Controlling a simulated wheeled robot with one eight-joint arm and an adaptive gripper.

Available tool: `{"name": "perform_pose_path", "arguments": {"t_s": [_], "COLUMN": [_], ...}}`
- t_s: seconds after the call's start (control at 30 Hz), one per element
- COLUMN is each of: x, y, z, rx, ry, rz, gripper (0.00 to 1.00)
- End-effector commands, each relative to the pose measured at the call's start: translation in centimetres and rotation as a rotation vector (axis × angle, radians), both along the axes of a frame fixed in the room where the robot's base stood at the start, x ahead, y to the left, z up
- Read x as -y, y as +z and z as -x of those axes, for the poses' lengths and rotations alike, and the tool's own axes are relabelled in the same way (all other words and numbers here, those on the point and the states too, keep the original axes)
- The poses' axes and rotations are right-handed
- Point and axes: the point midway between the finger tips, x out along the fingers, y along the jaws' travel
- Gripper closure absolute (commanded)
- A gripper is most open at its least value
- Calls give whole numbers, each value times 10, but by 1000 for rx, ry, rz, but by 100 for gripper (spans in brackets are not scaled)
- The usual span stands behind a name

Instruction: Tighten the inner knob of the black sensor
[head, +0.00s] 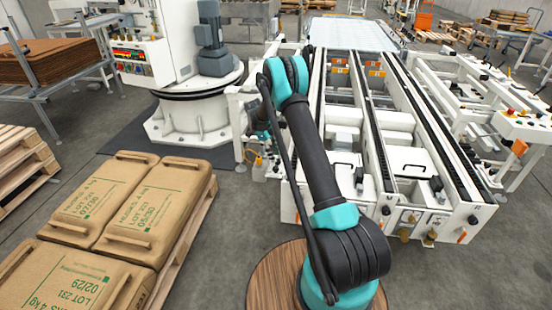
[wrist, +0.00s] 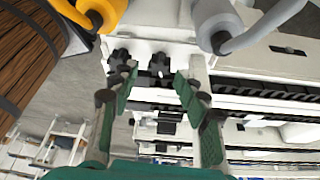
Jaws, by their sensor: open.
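In the wrist view my gripper (wrist: 156,77) is open, with its two green fingers apart and nothing held. Two dark star-shaped knobs stand side by side just past the fingertips, in front of a white machine face. The left knob (wrist: 121,60) is close to the left fingertip. The right knob (wrist: 160,65) is between the fingers, nearer the middle. I cannot tell whether either touches a finger. No black sensor body can be made out for certain, and which knob is the inner one is unclear. In the head view my arm hides most of the gripper.
A yellow cylinder (wrist: 105,10) with a cable and a grey cylinder (wrist: 214,18) with a cable hang close above the fingers in the wrist view. In the head view, the white conveyor frame (head: 480,215) stands right, and sacks (head: 160,205) on a pallet left.

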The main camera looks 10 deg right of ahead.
Motion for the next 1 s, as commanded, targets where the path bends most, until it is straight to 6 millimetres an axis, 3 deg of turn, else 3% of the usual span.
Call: {"name": "perform_pose_path", "arguments": {"t_s": [0.2,0.4,0.87,1.0], "x": [-12,-19,-21,-22], "y": [31,48,53,59], "z": [-5,-8,-8,-5], "rx": [-1,-1,-1,0], "ry": [2,2,9,94], "rz": [0,0,-3,-20], "gripper": [52,52,52,52]}}
